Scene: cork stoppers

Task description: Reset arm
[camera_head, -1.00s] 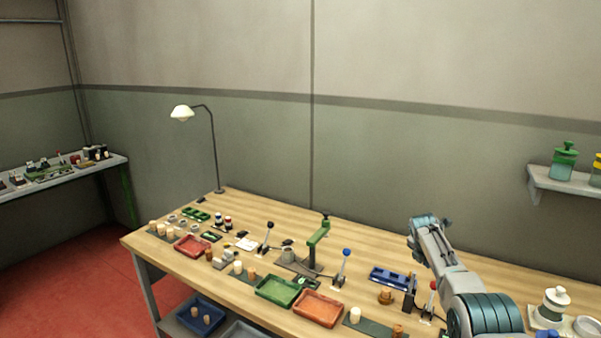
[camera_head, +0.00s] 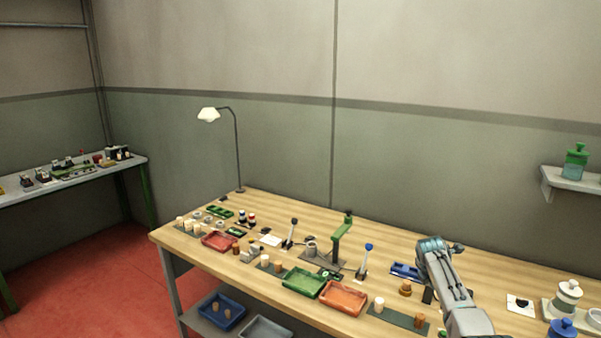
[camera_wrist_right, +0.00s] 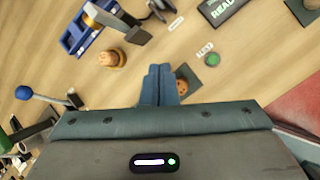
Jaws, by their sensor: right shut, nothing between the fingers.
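My right gripper (camera_wrist_right: 160,88) shows in the right wrist view as two blue-grey fingers closed together, with nothing between them. It is over the wooden table, close beside a brown cork stopper (camera_wrist_right: 182,86) on a dark mat (camera_wrist_right: 193,88); the fingers partly cover that stopper. In the head view my right arm reaches in from the lower right over the table; its fingers cannot be made out there. My left gripper is not in view.
The table (camera_head: 480,270) carries a red tray (camera_head: 343,298), a green tray (camera_head: 303,282), a green press (camera_head: 341,238), a blue-knobbed lever (camera_head: 364,262) and several corks. In the wrist view a wide-topped cork (camera_wrist_right: 111,58) and blue rack (camera_wrist_right: 84,32) lie nearby. A lamp (camera_head: 209,114) stands at the back left.

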